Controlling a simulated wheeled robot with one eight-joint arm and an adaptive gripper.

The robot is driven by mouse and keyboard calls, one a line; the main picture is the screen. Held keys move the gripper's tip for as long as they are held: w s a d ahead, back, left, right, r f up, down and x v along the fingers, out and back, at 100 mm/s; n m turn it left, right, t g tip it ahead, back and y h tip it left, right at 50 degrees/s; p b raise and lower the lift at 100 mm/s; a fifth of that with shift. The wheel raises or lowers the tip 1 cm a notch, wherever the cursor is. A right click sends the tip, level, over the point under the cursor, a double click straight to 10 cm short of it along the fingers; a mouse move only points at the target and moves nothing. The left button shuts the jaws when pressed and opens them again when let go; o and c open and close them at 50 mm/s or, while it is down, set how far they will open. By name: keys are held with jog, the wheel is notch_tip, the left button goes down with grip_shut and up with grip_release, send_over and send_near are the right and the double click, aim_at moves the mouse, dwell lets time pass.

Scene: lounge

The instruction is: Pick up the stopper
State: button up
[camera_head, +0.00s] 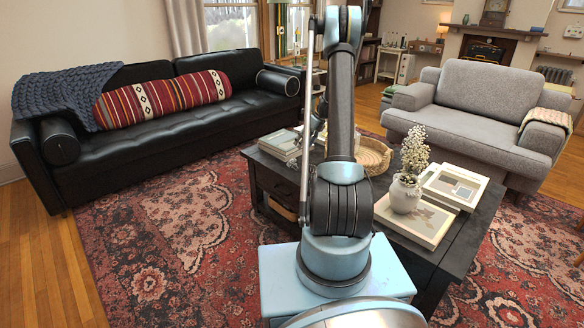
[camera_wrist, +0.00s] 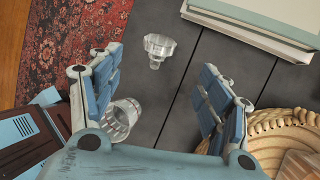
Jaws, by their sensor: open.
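In the wrist view a small clear glass stopper (camera_wrist: 158,48), with a wide faceted head and a narrow stem, is on the dark table (camera_wrist: 175,110). My gripper (camera_wrist: 160,66) is open and empty, its blue-padded fingers spread to the left and right. The stopper shows between and slightly beyond the fingertips, apart from both. A clear faceted glass vessel (camera_wrist: 124,116) is beside the left finger and partly covered by it. In the head view my arm hides the stopper and the gripper.
A woven basket (camera_wrist: 280,135) is close to the right finger, and books (camera_wrist: 255,22) are at the upper right. In the head view the table (camera_head: 456,244) also bears a white flower vase (camera_head: 405,194). A black sofa (camera_head: 150,140) and grey sofa (camera_head: 470,125) stand around it.

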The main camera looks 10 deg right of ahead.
aim_at(294, 161)
jog(key=x, duration=0.7)
jog(key=shift+x, duration=2.65)
jog(key=shift+s+d, duration=0.1)
jog(key=shift+s, duration=0.05)
jog(key=c, duration=1.2)
